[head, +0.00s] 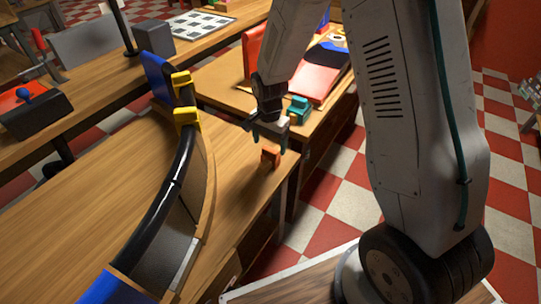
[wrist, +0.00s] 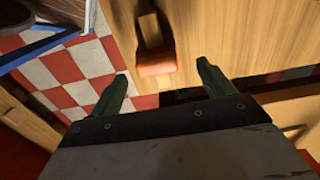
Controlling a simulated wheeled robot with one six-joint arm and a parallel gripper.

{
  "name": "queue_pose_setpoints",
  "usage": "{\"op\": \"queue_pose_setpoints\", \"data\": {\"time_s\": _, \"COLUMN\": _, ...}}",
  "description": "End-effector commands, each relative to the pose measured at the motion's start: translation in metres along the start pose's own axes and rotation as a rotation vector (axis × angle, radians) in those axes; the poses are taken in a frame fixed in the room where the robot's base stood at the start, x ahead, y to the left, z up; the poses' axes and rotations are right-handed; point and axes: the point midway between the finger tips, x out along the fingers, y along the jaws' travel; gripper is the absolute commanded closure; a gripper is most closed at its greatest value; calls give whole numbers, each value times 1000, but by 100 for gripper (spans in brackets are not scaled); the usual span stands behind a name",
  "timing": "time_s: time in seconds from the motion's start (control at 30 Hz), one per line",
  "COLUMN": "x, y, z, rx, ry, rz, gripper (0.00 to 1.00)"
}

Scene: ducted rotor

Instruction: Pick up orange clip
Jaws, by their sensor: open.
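The orange clip (head: 270,156) stands on the wooden table near its right edge in the head view. It is small and blocky. In the wrist view the orange clip (wrist: 156,62) lies a little beyond the fingertips, between their lines, with a tan part rising behind its orange face. My gripper (head: 268,131) hangs just above and behind the clip in the head view. In the wrist view my gripper (wrist: 162,68) is open, its two green fingers spread apart, with nothing between them. It looks apart from the clip.
A curved black duct section (head: 175,185) with yellow clamps (head: 186,115) and blue ends stands left of the clip. A teal object (head: 298,109) sits behind my gripper. The wooden table (head: 75,215) is bare at the left. Its right edge drops to a checkered floor.

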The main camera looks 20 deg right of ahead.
Motion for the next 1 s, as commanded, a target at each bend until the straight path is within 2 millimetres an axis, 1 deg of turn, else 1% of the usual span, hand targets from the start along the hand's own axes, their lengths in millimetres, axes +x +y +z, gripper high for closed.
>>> {"op": "queue_pose_setpoints", "data": {"time_s": 0.2, "x": 32, "y": 5, "z": 1, "rx": 0, "ry": -2, "rz": 3, "gripper": 19}}
{"op": "queue_pose_setpoints", "data": {"time_s": 0.3, "x": 45, "y": 4, "z": 1, "rx": -1, "ry": -1, "rz": 2, "gripper": 19}}
{"op": "queue_pose_setpoints", "data": {"time_s": 0.4, "x": 51, "y": 4, "z": 1, "rx": -1, "ry": -1, "rz": 2, "gripper": 19}}
{"op": "queue_pose_setpoints", "data": {"time_s": 0.63, "x": 51, "y": 4, "z": 1, "rx": -2, "ry": -1, "rz": 1, "gripper": 19}}
{"op": "queue_pose_setpoints", "data": {"time_s": 0.67, "x": 51, "y": 4, "z": 1, "rx": -2, "ry": 0, "rz": 1, "gripper": 27}}
{"op": "queue_pose_setpoints", "data": {"time_s": 0.7, "x": 51, "y": 4, "z": 1, "rx": -2, "ry": 0, "rz": 1, "gripper": 39}}
{"op": "queue_pose_setpoints", "data": {"time_s": 0.77, "x": 51, "y": 4, "z": 1, "rx": -2, "ry": 0, "rz": 1, "gripper": 55}}
{"op": "queue_pose_setpoints", "data": {"time_s": 0.8, "x": 51, "y": 4, "z": 1, "rx": -2, "ry": 0, "rz": 1, "gripper": 66}}
{"op": "queue_pose_setpoints", "data": {"time_s": 1.0, "x": 51, "y": 4, "z": 1, "rx": -2, "ry": 0, "rz": 1, "gripper": 67}}
